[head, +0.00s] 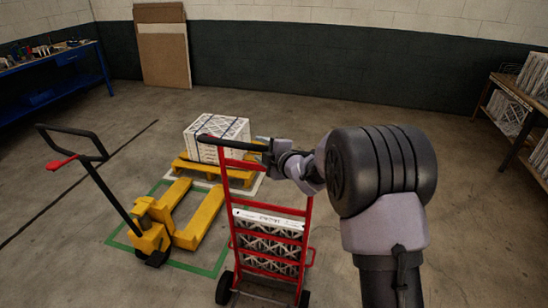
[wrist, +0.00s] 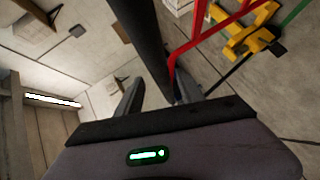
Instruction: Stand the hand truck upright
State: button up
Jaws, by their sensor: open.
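The red hand truck (head: 228,205) stands on its black wheels in the lower middle of the head view, carrying white boxed filters (head: 268,240). I cannot tell whether its frame is fully upright or slightly tilted. Its black handle bar (head: 222,138) is at the top. My gripper (head: 269,153) is at the right end of that bar. In the wrist view, my gripper (wrist: 158,88) is open, with one finger on either side of the black bar (wrist: 146,45). Contact between the fingers and bar cannot be made out.
A yellow pallet jack (head: 160,225) stands left of the hand truck, partly within green floor lines. A yellow pallet (head: 190,168) with a white box (head: 205,122) is behind. A blue workbench (head: 60,85) is at left, and a filter shelf (head: 505,110) at right.

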jog(key=v, duration=1)
jog(key=shift+a, duration=0.3)
jog(key=shift+s, duration=0.1)
jog(key=s+d+m+g+h+b, duration=0.1)
jog(key=s+d+m+h+b, duration=0.3)
jog(key=s+m, duration=0.45)
jog(key=s+d+m+g+h+b, duration=0.2)
jog(key=s+d+m+h+b, duration=0.15)
jog(key=s+d+m, duration=0.45)
jog(key=s+a+f+m+g+y, duration=0.1)
jog(key=s+a+f+m, duration=0.1)
jog(key=s, duration=0.5)
jog(key=s+a+f+m+g+b, duration=0.1)
jog(key=s+a+m+g, duration=0.1)
jog(key=s, duration=0.5)
jog(key=s+a+f+m+g+y, duration=0.1)
jog(key=s+a+f+m, duration=0.1)
jog(key=s+a+m, duration=0.2)
jog(key=s, duration=0.3)
jog(key=shift+s+f+g+y+b, duration=0.25)
jog(key=shift+f+g+y+b, duration=0.05)
jog(key=shift+f+y+b, duration=0.05)
